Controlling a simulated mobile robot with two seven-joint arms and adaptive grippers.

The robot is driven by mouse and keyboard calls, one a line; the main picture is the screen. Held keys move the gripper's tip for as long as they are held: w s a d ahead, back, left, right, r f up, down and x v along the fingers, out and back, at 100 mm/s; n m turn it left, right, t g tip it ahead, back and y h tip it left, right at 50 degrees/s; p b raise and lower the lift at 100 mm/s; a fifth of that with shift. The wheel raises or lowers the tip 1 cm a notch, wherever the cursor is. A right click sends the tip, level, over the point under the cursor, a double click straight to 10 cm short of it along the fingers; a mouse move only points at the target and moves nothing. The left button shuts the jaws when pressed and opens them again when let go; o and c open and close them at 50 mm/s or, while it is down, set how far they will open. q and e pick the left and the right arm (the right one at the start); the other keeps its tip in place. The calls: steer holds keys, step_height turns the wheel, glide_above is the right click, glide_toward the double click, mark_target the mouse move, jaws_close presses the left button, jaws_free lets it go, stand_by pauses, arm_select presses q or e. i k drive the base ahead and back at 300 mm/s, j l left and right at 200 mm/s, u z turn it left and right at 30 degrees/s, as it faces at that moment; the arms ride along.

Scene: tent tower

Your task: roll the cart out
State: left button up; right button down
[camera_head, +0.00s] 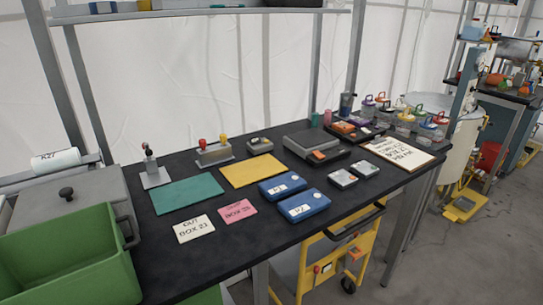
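A yellow cart (309,268) stands under the right part of the black-topped table, partly hidden by the tabletop. Its black bar handle (356,222) shows just below the table's front edge. A dark caster wheel (348,285) touches the floor at its right side. Neither of my grippers is in view.
The table (240,231) holds blue boxes (303,205), coloured mats, cards, a scale and several small jars. A green bin (75,262) is at the left. Table legs (398,231) stand right of the cart. Grey floor (440,265) is open at the lower right.

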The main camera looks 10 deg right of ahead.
mark_target(294, 266)
steer(key=i+l+z, duration=0.15)
steer(key=l+z, duration=0.2)
steer(key=i+l+z, duration=0.3)
steer(key=l, duration=0.2)
steer(key=i+l+z, duration=0.1)
steer(key=l+z, duration=0.25)
steer(key=l, duration=0.1)
